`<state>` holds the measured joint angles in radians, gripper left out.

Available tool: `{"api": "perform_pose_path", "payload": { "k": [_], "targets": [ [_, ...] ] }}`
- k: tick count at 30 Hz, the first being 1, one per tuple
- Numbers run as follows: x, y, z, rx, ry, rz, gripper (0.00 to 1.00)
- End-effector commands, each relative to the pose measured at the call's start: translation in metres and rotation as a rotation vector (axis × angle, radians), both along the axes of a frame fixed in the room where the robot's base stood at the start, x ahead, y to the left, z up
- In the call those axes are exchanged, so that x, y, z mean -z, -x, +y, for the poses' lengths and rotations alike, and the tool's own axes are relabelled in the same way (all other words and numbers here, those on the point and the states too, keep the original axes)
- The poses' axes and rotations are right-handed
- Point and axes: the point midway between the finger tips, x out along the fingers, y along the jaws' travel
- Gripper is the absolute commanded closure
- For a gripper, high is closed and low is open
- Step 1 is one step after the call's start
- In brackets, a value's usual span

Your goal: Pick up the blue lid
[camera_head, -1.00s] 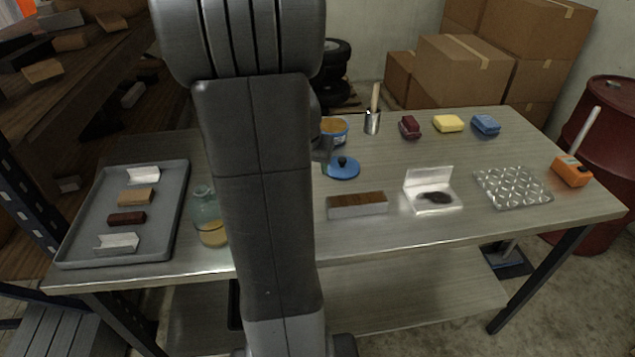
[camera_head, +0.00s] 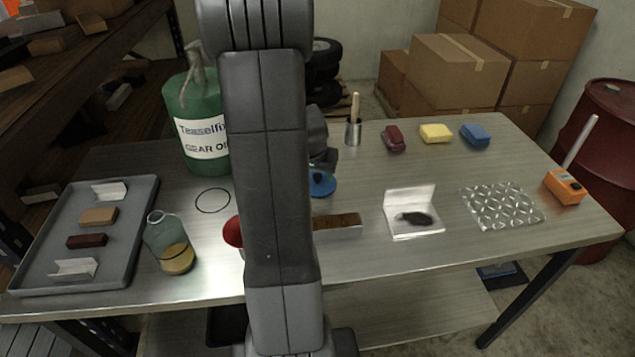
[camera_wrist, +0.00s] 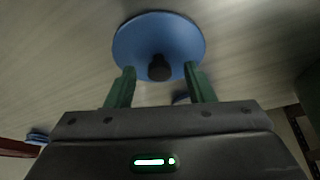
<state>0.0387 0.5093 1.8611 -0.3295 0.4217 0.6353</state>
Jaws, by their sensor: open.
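The blue lid (camera_head: 322,184) is a round disc lying on the metal table, partly hidden behind my arm in the head view. In the wrist view the blue lid (camera_wrist: 158,42) lies just ahead of my gripper, with its dark knob between the fingertip lines. My gripper (camera_wrist: 160,80) is open, with its two green fingers apart on either side of the knob and nothing held. In the head view the gripper's fingers are hidden or too small to tell.
A brown-topped block (camera_head: 338,225) lies close in front of the lid. A green jug (camera_head: 196,120) is at the back left.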

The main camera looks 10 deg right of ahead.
Motion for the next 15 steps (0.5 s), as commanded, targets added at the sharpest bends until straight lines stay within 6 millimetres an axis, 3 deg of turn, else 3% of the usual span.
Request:
{"api": "perform_pose_path", "payload": {
  "k": [4, 11, 15],
  "targets": [
    [-0.0002, 0.0001, 0.0, 0.0, 0.0, 0.0, 0.56],
    [-0.0003, 0.0001, 0.0001, -0.001, 0.0, 0.0, 0.99],
    [-0.0004, 0.0001, 0.0002, -0.001, 0.0, 0.0, 1.0]
  ]
}}
